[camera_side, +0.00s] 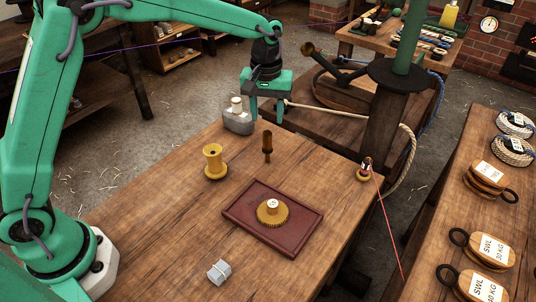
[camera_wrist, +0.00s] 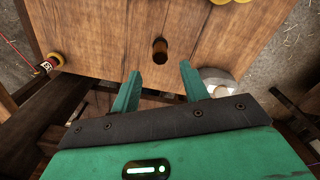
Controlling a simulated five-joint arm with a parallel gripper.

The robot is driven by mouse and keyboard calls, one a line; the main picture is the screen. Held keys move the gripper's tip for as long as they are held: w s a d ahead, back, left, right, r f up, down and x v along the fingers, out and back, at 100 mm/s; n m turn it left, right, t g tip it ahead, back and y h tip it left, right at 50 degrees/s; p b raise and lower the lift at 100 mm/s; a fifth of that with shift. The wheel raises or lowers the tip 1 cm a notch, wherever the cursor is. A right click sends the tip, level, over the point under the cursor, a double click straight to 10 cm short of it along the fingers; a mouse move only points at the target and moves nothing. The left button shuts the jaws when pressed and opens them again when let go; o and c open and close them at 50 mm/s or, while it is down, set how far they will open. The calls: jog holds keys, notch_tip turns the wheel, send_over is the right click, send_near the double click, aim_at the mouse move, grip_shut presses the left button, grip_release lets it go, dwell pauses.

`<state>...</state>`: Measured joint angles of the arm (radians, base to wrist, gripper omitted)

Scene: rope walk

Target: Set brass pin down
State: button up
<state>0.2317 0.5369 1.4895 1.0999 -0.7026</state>
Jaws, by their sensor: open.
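In the wrist view the pin stands just beyond the gap between the fingertips (camera_wrist: 160,72), apart from both.
A grey metal piece (camera_side: 238,124) stands close left of my gripper. A yellow-red fitting (camera_side: 363,174) sits at the right edge.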

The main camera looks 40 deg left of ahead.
jog(key=shift+r, duration=1.65)
jog(key=s+a+r+m+t, duration=0.1)
jog(key=s+a+r, duration=0.35)
jog(key=s, duration=0.25)
jog(key=s+a+r+m+t, duration=0.2)
jog(key=s+a+r, duration=0.1)
jog(key=s+r, duration=0.3)
jog(key=s+a+f+m+t, duration=0.1)
jog(key=s+a, duration=0.1)
jog(key=s, duration=0.5)
jog(key=s+a+f+m+t, duration=0.1)
jog(key=s+a+f, duration=0.1)
jog(key=s, duration=0.6)
jog(key=shift+a, duration=0.2)
jog(key=shift+s+f, duration=0.1)
